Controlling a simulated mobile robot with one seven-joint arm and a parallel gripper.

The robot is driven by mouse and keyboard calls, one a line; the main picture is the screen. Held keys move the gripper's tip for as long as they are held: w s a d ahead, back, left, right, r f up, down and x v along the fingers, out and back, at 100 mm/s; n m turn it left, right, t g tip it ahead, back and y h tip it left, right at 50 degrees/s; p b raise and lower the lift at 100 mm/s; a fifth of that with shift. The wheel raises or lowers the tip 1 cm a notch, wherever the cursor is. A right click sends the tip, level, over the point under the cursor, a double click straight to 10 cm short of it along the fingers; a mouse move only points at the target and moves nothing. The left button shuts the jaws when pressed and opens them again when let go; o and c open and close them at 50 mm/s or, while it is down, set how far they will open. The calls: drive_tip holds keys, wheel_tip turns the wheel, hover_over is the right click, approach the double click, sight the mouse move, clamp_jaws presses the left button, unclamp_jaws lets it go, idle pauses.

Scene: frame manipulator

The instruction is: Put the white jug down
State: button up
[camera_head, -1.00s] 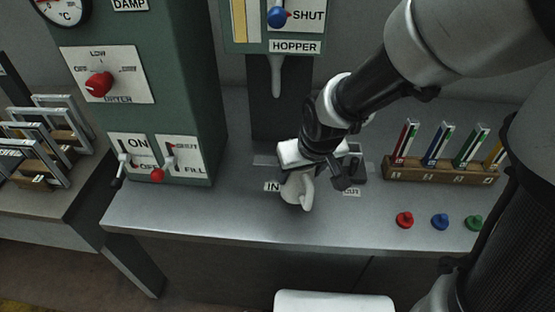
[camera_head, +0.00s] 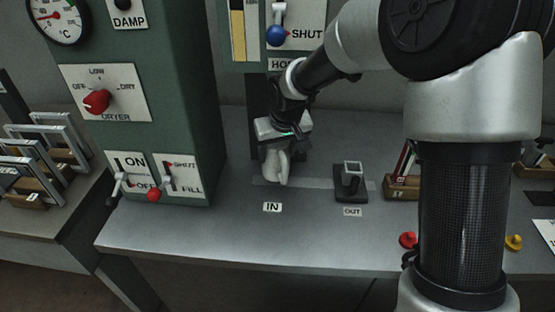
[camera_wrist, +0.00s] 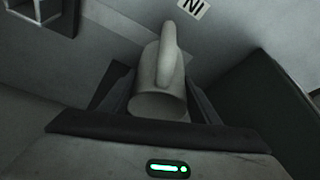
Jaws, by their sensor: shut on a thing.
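The white jug (camera_head: 277,166) is upright in my gripper (camera_head: 277,148), behind the IN label (camera_head: 272,207) on the grey bench. In the wrist view, the jug (camera_wrist: 160,98) sits between the two dark fingers of my gripper (camera_wrist: 160,105), with its handle pointing toward the IN label (camera_wrist: 193,8). My gripper is shut on the jug. I cannot tell whether the jug's base touches the bench, as the gap below it is too small to judge.
A dark block with a square socket (camera_head: 351,180) stands by the OUT label (camera_head: 352,211) to the right. The green cabinet (camera_head: 185,100) with levers stands to the left. The hopper column (camera_head: 258,105) is behind the jug. The bench front (camera_head: 200,230) is clear.

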sight(277, 162)
drive_tip(key=shift+f, duration=1.7)
drive_tip(key=shift+f+b, duration=0.2)
drive_tip(key=shift+b, duration=0.2)
drive_tip(key=o, duration=1.1)
